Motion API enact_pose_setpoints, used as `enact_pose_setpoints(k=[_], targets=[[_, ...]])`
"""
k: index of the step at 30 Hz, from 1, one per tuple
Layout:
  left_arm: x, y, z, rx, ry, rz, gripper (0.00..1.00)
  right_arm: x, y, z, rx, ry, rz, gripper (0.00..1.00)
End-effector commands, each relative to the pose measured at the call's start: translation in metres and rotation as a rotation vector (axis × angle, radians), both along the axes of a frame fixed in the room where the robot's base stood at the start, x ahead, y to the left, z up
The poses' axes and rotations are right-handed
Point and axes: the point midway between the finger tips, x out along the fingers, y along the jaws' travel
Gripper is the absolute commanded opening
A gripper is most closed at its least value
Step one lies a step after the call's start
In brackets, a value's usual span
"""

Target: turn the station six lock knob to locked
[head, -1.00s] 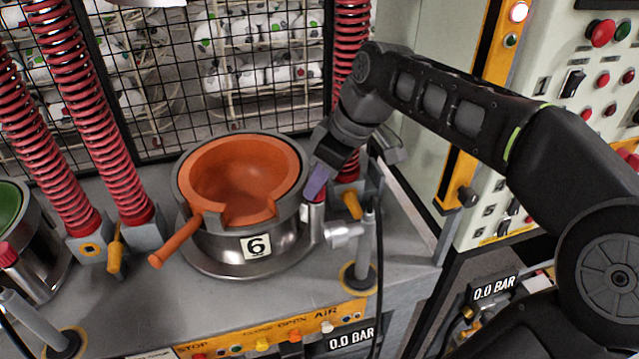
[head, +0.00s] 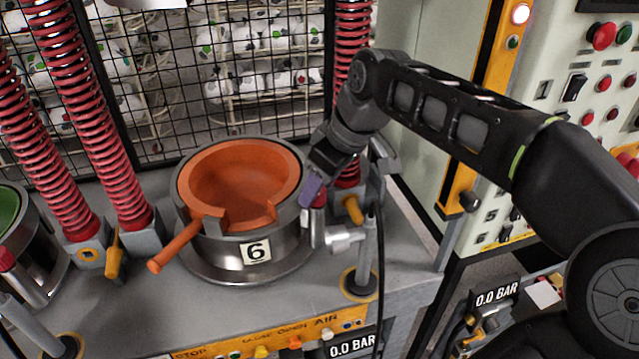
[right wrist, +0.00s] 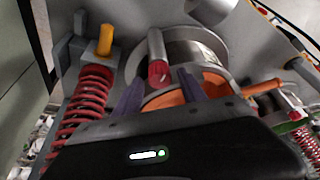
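The station six lock knob is a red cap (head: 319,198) on a metal post at the right side of the round mould marked 6 (head: 286,237). In the right wrist view the red knob (right wrist: 158,70) sits on the end of a steel cylinder. My right gripper (head: 311,190) is at the knob, and its purple finger partly covers it in the head view. In the right wrist view the purple fingers (right wrist: 160,90) are apart, with the knob between or just beyond their tips. I cannot tell whether they touch it. My left gripper is not in view.
An orange ring with a handle (head: 176,246) fills the mould. A red spring (head: 349,90) and a yellow lever (head: 353,209) stand close behind the gripper. A grey post (head: 367,250) with a hose stands in front right. A control cabinet (head: 420,130) is at right.

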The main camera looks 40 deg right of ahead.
Motion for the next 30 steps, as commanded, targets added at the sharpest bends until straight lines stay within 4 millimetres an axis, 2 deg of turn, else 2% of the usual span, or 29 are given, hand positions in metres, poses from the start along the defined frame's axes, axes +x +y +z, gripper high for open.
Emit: enact_pose_setpoints(k=[11, 14, 24, 30], targets=[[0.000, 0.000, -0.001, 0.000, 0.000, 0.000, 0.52, -0.002, -0.001, 0.004, 0.000, 0.000, 0.001, 0.52], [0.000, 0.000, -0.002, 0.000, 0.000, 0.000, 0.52, -0.005, -0.002, 0.013, -0.001, -0.002, 0.001, 0.52], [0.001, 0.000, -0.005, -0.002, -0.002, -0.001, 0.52, -0.024, -0.008, 0.062, -0.001, -0.002, 0.001, 0.52], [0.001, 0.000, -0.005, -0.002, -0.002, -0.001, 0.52, -0.028, -0.009, 0.072, 0.000, 0.000, 0.001, 0.52]])
